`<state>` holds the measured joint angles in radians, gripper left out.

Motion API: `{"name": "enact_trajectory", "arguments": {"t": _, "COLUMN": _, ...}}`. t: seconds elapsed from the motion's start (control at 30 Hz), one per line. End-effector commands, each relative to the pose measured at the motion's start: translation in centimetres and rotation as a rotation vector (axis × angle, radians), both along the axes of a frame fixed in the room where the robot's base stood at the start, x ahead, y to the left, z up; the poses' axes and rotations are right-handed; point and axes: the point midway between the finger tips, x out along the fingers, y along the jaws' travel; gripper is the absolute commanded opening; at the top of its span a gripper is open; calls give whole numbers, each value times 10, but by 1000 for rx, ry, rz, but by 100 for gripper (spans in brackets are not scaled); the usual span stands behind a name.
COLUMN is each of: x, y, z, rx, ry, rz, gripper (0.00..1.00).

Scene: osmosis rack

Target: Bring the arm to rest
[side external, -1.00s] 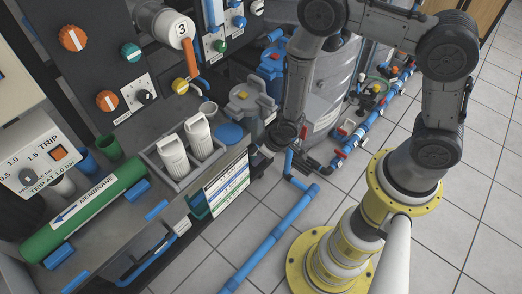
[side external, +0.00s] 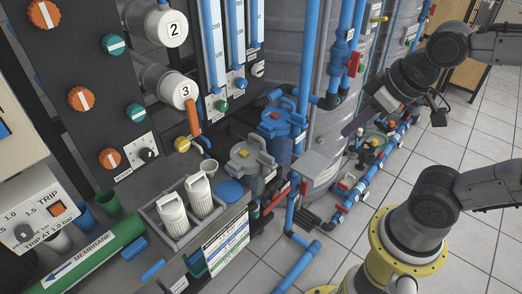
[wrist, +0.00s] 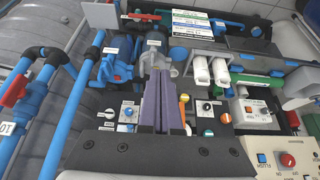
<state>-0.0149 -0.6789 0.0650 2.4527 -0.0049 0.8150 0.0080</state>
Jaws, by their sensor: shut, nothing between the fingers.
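My gripper (side external: 352,126) hangs in the air at the right of the side external view, in front of the grey tank and apart from the rack. In the wrist view its two long purple-grey fingers (wrist: 160,76) lie together, shut and empty, pointing toward the rack. My arm reaches in from the right edge, and its elbow is cut off by the frame.
The rack holds a tray with two white cartridges (side external: 172,215), a green membrane tube (side external: 95,258), a grey-lidded vessel (side external: 246,160) and a blue-lidded vessel (side external: 277,122). Blue pipes with red valves run beside the grey tank (side external: 325,125). Tiled floor (side external: 400,165) is open at right.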

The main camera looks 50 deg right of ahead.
Motion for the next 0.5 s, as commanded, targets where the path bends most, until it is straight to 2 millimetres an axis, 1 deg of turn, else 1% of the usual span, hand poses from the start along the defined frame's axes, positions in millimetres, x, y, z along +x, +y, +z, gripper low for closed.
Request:
{"name": "enact_trajectory", "arguments": {"t": 0.03, "x": -11, "y": -1, "z": 3, "rx": 1, "ry": -8, "rz": -5, "gripper": 0}}
{"name": "enact_trajectory", "arguments": {"t": 0.1, "x": -22, "y": -2, "z": 4, "rx": 1, "ry": -7, "rz": -8, "gripper": 0}}
{"name": "enact_trajectory", "arguments": {"t": 0.17, "x": -27, "y": -2, "z": 5, "rx": 1, "ry": -5, "rz": -10, "gripper": 0}}
{"name": "enact_trajectory", "arguments": {"t": 0.5, "x": -28, "y": -2, "z": 4, "rx": 1, "ry": -3, "rz": -10, "gripper": 0}}
